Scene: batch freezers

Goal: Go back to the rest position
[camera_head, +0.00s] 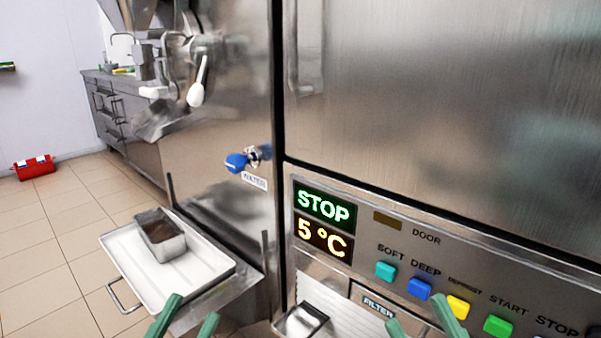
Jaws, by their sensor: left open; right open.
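My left gripper (190,318) is at the bottom edge of the head view, with two green fingers apart and nothing between them. It is in front of the near edge of the steel shelf. My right gripper (418,320) is at the bottom, right of centre, with its green fingers apart and empty. It shows in front of the control panel (420,250), below the blue DEEP button (420,289). Only the fingers of both grippers are in view. I cannot tell whether the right fingers touch the panel.
A white tray (205,280) holding a metal container (160,235) rests on the shelf at left. The panel display (325,223) reads STOP and 5 °C. A blue-handled valve (240,162) sticks out of the machine. A red box (34,168) lies on the floor, which is otherwise open at left.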

